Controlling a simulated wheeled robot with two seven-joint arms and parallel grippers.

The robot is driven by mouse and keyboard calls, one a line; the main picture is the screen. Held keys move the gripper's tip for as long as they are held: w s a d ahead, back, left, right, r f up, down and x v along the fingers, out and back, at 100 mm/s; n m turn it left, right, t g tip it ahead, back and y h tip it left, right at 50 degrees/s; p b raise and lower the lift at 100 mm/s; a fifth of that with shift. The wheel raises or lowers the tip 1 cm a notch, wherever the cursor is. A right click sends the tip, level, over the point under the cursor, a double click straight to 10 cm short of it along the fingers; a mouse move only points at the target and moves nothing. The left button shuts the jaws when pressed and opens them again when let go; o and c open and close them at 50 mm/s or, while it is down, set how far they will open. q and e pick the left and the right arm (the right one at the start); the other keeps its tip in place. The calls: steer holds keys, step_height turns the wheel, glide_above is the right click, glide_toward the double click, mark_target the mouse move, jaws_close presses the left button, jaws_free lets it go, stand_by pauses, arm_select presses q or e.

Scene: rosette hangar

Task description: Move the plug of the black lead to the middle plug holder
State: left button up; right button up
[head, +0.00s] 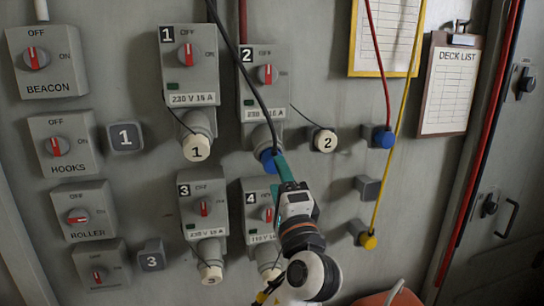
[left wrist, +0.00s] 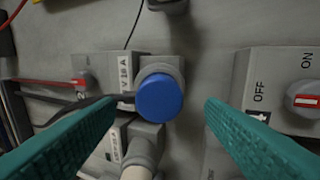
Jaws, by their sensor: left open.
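The black lead (head: 243,80) hangs from the top left and runs to its blue plug (head: 267,160), which sits at the outlet under switch box 2 (head: 265,85). The left wrist view shows the round blue plug (left wrist: 158,97) face on, with the lead leaving it to the left. My left gripper (head: 283,168) is at the plug. Its teal fingers (left wrist: 160,106) are open on either side of the plug, with gaps showing. The middle plug holder (head: 367,188) is a grey block in the right column, empty. My right gripper is not seen.
The upper holder has the red lead's blue plug (head: 383,138); the lower has the yellow lead's plug (head: 368,241). A white cap marked 2 (head: 325,140) hangs between outlet and holders. Switch boxes 3 (head: 204,205) and 4 (head: 258,212) are below. A clipboard (head: 448,85) hangs right.

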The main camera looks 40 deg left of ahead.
mark_target(275, 168)
arm_select(q)
steer(key=shift+p+x, duration=0.45)
steer(key=shift+x, duration=1.75)
steer(key=shift+d, duration=0.1)
steer(key=shift+c, duration=0.2)
steer(key=c, duration=1.3)
steer(key=shift+s+d+f, duration=0.15)
steer(key=shift+d+f, duration=0.05)
steer(key=shift+b+v, duration=0.4)
steer(key=shift+v, duration=0.8)
steer(key=shift+b+v, duration=0.4)
steer(key=shift+v, duration=1.1)
